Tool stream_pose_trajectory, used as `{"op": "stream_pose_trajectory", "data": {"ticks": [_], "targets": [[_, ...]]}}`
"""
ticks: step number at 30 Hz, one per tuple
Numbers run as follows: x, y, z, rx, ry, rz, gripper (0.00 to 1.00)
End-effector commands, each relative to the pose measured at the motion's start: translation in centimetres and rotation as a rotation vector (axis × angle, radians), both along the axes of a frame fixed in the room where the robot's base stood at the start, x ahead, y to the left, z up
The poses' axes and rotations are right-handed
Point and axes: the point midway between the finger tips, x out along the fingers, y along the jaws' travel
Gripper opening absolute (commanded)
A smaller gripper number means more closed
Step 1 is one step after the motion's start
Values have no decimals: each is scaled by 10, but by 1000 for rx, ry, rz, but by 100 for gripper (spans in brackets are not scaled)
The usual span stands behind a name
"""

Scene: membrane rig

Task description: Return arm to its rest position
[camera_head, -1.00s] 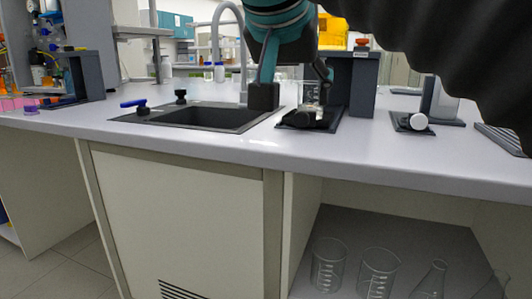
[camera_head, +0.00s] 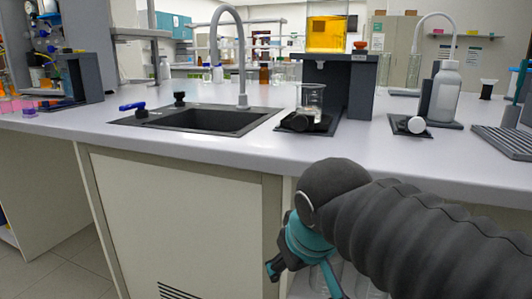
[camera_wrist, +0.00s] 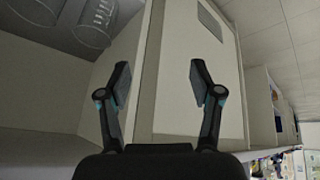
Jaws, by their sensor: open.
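My arm is folded low in front of the bench, at the lower right of the head view, with its dark ribbed sleeve and teal wrist below the counter edge. In the wrist view my gripper (camera_wrist: 160,85) is open, its two dark fingers wide apart with nothing between them. Beyond the fingers is the pale cabinet front (camera_wrist: 190,70). In the head view the fingers are mostly hidden or cut off by the lower edge.
On the counter (camera_head: 220,147) stand a glass beaker (camera_head: 311,98) on a dark base, a dark stand (camera_head: 360,85) with a yellow-liquid container (camera_head: 326,33), a white bottle (camera_head: 445,92) and a sink (camera_head: 205,120). Glassware (camera_wrist: 95,20) sits in the open shelf beside the cabinet.

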Motion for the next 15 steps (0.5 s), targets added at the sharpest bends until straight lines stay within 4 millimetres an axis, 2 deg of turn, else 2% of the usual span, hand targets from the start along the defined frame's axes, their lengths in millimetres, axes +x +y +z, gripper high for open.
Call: {"op": "stream_pose_trajectory", "data": {"ticks": [1, 3, 7, 10, 15], "targets": [[-12, -17, -20, 16, 18, -33, 65], [-28, -36, -47, 42, 40, -84, 65], [-56, -68, -84, 86, 75, -211, 65], [-70, -88, -94, 96, 78, -289, 65], [-73, -106, -85, 103, 42, -368, 65]]}}
